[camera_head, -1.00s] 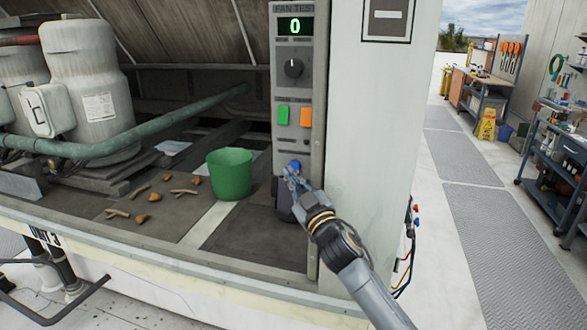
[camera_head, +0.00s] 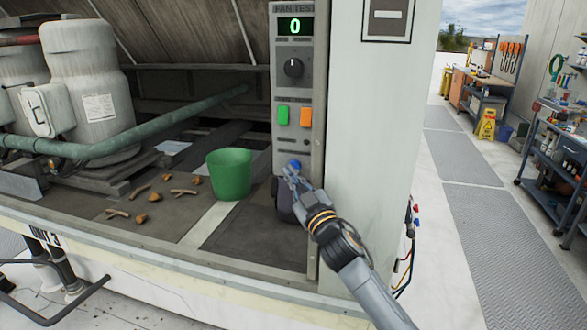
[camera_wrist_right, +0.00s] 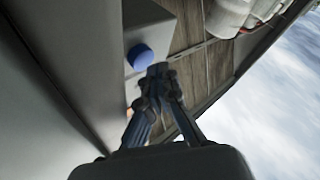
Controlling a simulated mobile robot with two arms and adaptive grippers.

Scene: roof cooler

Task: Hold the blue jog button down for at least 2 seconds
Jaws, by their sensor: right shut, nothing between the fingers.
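The blue jog button (camera_head: 296,164) is low on the grey fan test panel (camera_head: 292,75), and its top shows just above my right gripper. My right gripper (camera_head: 289,171) is shut and empty, with its fingertips at the lower left of the button in the head view. In the right wrist view the blue button (camera_wrist_right: 140,57) is a round cap to the upper left of the shut fingertips (camera_wrist_right: 157,72). I cannot tell whether the fingers touch it. The panel display (camera_head: 295,26) reads a green 0. My left gripper is not in view.
A green bucket (camera_head: 230,175) and scattered brown debris lie left on the unit floor. A white post (camera_head: 375,140) stands to the right.

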